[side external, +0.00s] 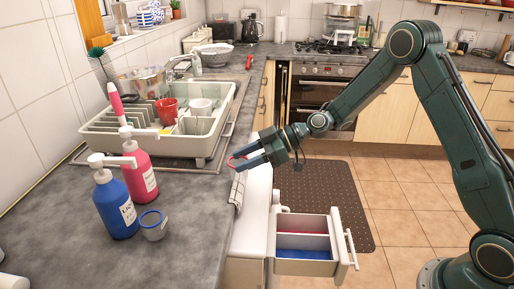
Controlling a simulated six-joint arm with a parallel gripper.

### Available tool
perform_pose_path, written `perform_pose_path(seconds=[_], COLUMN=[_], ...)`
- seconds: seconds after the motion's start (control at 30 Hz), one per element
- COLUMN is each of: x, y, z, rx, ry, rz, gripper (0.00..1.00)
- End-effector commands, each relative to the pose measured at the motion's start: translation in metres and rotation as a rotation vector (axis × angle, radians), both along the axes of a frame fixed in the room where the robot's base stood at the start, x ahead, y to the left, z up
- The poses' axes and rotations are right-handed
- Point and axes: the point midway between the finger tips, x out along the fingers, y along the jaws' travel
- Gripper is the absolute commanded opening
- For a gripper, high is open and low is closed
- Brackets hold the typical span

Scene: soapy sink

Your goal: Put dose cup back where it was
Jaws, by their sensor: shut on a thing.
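My gripper (243,162) reaches in from the right, over the counter's front edge and above the white appliance. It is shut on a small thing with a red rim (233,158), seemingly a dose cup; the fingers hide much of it. A grey cup with a blue rim (154,230) stands upright on the counter, beside a blue pump bottle (115,208). A pink pump bottle (142,175) stands just behind them. The appliance's drawer (337,246) is pulled open below my gripper, with one red and one blue compartment.
A dish rack (215,130) holding a red mug (167,110) and a white mug (201,107) stands behind on the left. A grey ribbed piece (237,192) lies at the counter edge below my gripper. Counter right of the grey cup is clear.

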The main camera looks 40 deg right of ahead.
Motion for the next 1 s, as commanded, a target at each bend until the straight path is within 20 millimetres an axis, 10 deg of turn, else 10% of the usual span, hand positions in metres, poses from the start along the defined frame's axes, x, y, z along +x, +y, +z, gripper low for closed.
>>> perform_pose_path(seconds=[0.47,1.0], x=[0.012,0.062], y=[0.022,0.109], z=[0.001,0.001], rx=[-0.001,-0.001], ry=[-0.002,-0.001], rz=[0.003,0.004], gripper=[0.18,0.18])
